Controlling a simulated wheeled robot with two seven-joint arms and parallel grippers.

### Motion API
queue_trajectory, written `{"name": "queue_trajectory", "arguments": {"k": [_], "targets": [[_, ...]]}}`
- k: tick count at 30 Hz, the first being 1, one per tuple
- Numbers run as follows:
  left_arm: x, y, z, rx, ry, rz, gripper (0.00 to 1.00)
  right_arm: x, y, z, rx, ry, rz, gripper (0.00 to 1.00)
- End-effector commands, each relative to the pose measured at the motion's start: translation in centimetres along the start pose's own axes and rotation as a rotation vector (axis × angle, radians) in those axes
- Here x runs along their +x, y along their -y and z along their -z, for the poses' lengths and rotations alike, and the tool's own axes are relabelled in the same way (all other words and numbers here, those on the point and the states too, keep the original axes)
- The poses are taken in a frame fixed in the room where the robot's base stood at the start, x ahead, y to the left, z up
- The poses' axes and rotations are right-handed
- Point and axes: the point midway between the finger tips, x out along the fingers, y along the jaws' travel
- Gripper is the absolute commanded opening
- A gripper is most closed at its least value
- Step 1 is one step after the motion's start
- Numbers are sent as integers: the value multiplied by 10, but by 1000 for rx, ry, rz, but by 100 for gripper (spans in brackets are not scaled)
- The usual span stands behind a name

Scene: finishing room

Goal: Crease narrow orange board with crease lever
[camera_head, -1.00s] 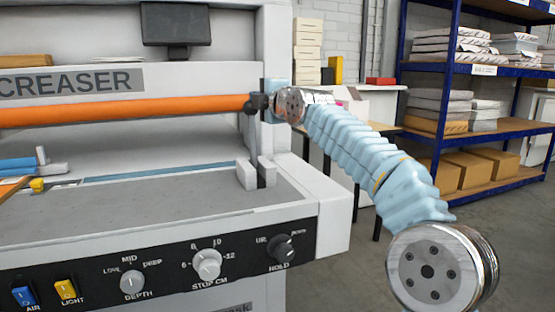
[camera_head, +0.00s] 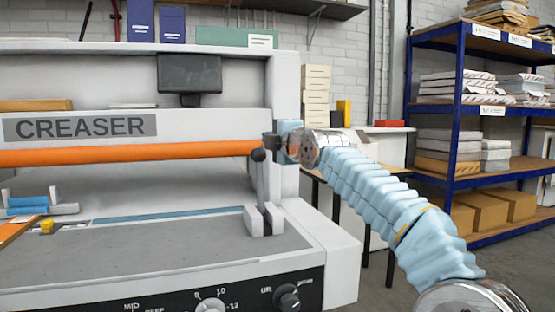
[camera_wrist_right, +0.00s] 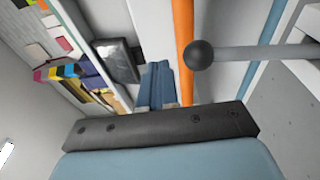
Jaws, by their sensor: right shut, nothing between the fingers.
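The crease lever is a grey shaft (camera_head: 262,185) with a black ball knob (camera_head: 258,155), standing nearly upright in a white bracket at the right end of the creaser's bed. My right gripper (camera_head: 272,147) is shut and empty close beside the knob, on its right; whether they touch cannot be told. In the wrist view its blue fingers (camera_wrist_right: 156,84) are together, with the lever knob (camera_wrist_right: 200,53) apart to their right. A flat orange board (camera_head: 12,230) shows partly at the left edge of the bed.
A fixed orange bar (camera_head: 120,152) runs across the creaser above the bed. A blue and grey fitting (camera_head: 30,205) and a small yellow piece (camera_head: 47,227) sit at the left. The grey bed (camera_head: 190,245) is clear. Blue shelving (camera_head: 458,120) stands at the right.

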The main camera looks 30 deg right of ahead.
Motion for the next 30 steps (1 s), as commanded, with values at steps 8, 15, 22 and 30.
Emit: {"name": "queue_trajectory", "arguments": {"k": [8, 15, 22, 30], "targets": [[6, 3, 0, -1, -1, 0, 69, -54, -36, -1, -1, 1, -4, 0], [7, 3, 0, -1, -1, 1, 69, -80, -53, -2, 0, 1, -1, 0], [7, 3, 0, -1, -1, 1, 69, -86, -57, -2, 1, 0, 0, 0], [7, 3, 0, -1, -1, 1, 69, -86, -57, -2, 0, 1, 0, 0]]}}
